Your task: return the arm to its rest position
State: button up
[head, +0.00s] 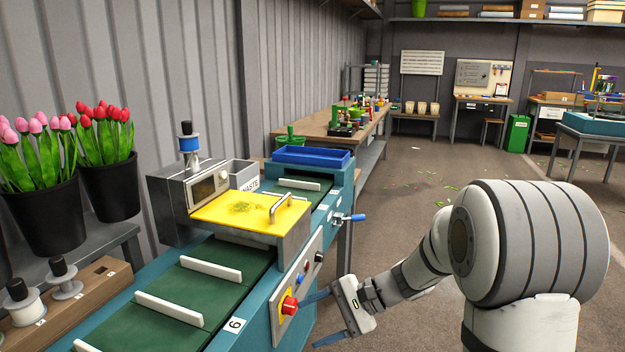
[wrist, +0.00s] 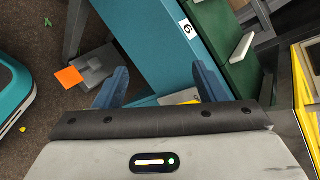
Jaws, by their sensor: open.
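My gripper (head: 310,323) is at the lower middle of the head view, at the end of my grey-white arm. Its two blue fingers are spread apart with nothing between them. It is beside the front side of the teal conveyor machine (head: 258,322), close to the red button (head: 289,305) on its panel. I cannot tell whether the upper finger touches the panel. In the wrist view my gripper (wrist: 160,70) points down along the teal machine side (wrist: 148,40), with the fingers open.
A yellow cover with a handle (head: 233,212) spans the green belt. A blue lever (head: 350,218) sticks out from the machine's side. Black buckets of pink tulips (head: 45,215) and red tulips (head: 108,190) stand at left. Open floor (head: 420,170) lies behind my arm.

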jog(key=s+d+r+n+t+h+p, duration=0.1)
jog(key=s+d+r+n+h+p, duration=0.3)
jog(key=s+r, duration=0.5)
jog(key=s+d+r+n+t+h+p, duration=0.2)
jog(key=s+d+r+n+h+p, duration=0.2)
jog(key=s+d+r+h+p, duration=0.4)
notch_tip(320, 180, up, 2)
jog(key=shift+s+d+r+p, duration=0.1)
jog(key=shift+s+d+p, duration=0.3)
jog(key=shift+d+p, duration=0.65)
jog(key=shift+a, duration=0.15)
